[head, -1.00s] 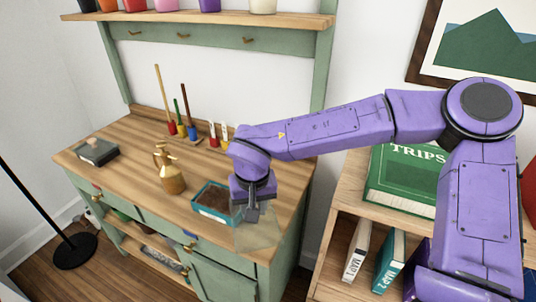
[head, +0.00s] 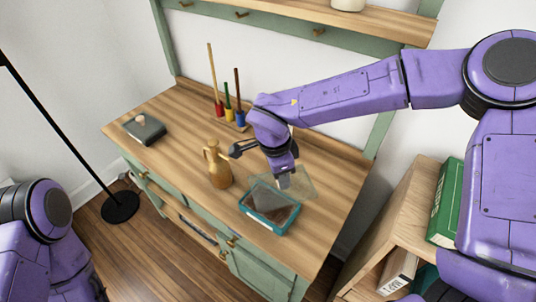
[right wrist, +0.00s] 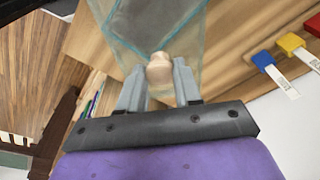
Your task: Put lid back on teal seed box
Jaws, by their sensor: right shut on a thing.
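The teal seed box (head: 262,222) stands open-topped on the wooden bench top, with dark brown contents. My right gripper (head: 284,181) is above its back right edge. It is shut on the pale knob (right wrist: 160,70) of a clear, see-through lid (head: 302,180). In the head view the lid overlaps the back of the box and reaches past it to the right. In the right wrist view, teal edges show through or beside the lid (right wrist: 190,30); I cannot tell whether lid and box touch. My left arm shows at the lower left, but its gripper is out of view.
A brass spray bottle (head: 217,166) stands close left of the box. Small tools with red, yellow and blue parts (head: 229,114) stand at the back. A dark grey box (head: 145,131) with a pale knob sits at the left. A bookshelf (head: 402,205) stands to the right.

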